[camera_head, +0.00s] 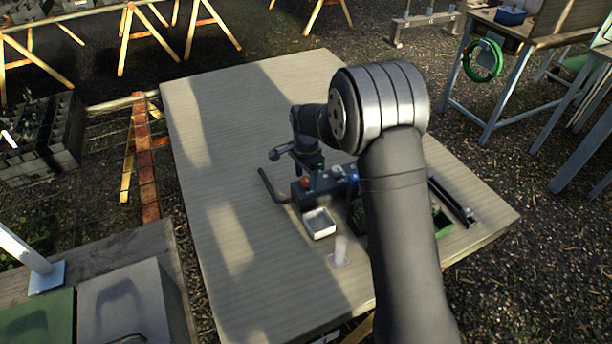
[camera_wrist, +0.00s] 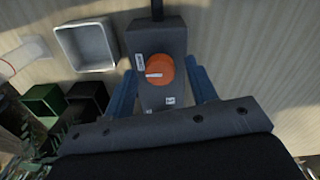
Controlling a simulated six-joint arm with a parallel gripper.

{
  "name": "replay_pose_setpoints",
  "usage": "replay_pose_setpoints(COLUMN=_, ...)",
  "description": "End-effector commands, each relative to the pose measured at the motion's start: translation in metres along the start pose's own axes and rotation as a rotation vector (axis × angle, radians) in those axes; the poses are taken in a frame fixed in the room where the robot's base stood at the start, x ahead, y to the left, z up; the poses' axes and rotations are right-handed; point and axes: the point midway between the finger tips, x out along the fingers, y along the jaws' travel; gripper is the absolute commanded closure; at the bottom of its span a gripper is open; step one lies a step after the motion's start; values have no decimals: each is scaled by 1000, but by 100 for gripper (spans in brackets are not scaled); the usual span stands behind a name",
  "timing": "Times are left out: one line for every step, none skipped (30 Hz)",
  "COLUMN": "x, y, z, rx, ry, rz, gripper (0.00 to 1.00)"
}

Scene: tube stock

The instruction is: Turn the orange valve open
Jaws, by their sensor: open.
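The orange valve (camera_wrist: 161,72) is a round knob with a short white mark on its face. It sits on a dark grey block (camera_wrist: 167,40) with small white labels, one left of the knob and one below it. The white mark lies roughly sideways, toward the left label. My gripper (camera_wrist: 160,66) is open, with one blue finger on each side of the block and knob. I cannot tell whether the fingers touch it. In the head view, the orange valve (camera_head: 305,182) shows small below my wrist, and the fingers are hard to make out.
A white square tray (camera_head: 319,224) stands in front of the block. A clear cup (camera_head: 341,250) is nearer the table's front edge. A black pipe (camera_head: 268,186) bends out left of the block. Green (camera_wrist: 42,101) and black (camera_wrist: 88,100) bins stand nearby. The table's left side is clear.

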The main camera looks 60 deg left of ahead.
Motion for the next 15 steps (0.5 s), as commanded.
replay_pose_setpoints(x=1, y=0, z=0, rx=0, ry=0, rz=0, gripper=48)
replay_pose_setpoints(x=1, y=0, z=0, rx=0, ry=0, rz=0, gripper=48)
replay_pose_setpoints(x=1, y=0, z=0, rx=0, ry=0, rz=0, gripper=48)
replay_pose_setpoints(x=1, y=0, z=0, rx=0, ry=0, rz=0, gripper=48)
replay_pose_setpoints(x=1, y=0, z=0, rx=0, ry=0, rz=0, gripper=48)
replay_pose_setpoints(x=1, y=0, z=0, rx=0, ry=0, rz=0, gripper=48)
replay_pose_setpoints(x=1, y=0, z=0, rx=0, ry=0, rz=0, gripper=48)
replay_pose_setpoints(x=1, y=0, z=0, rx=0, ry=0, rz=0, gripper=48)
replay_pose_setpoints(x=1, y=0, z=0, rx=0, ry=0, rz=0, gripper=56)
replay_pose_setpoints(x=1, y=0, z=0, rx=0, ry=0, rz=0, gripper=62)
replay_pose_setpoints(x=1, y=0, z=0, rx=0, ry=0, rz=0, gripper=67)
replay_pose_setpoints(x=1, y=0, z=0, rx=0, ry=0, rz=0, gripper=75)
replay_pose_setpoints(x=1, y=0, z=0, rx=0, ry=0, rz=0, gripper=81)
replay_pose_setpoints(x=1, y=0, z=0, rx=0, ry=0, rz=0, gripper=87)
replay_pose_setpoints(x=1, y=0, z=0, rx=0, ry=0, rz=0, gripper=93)
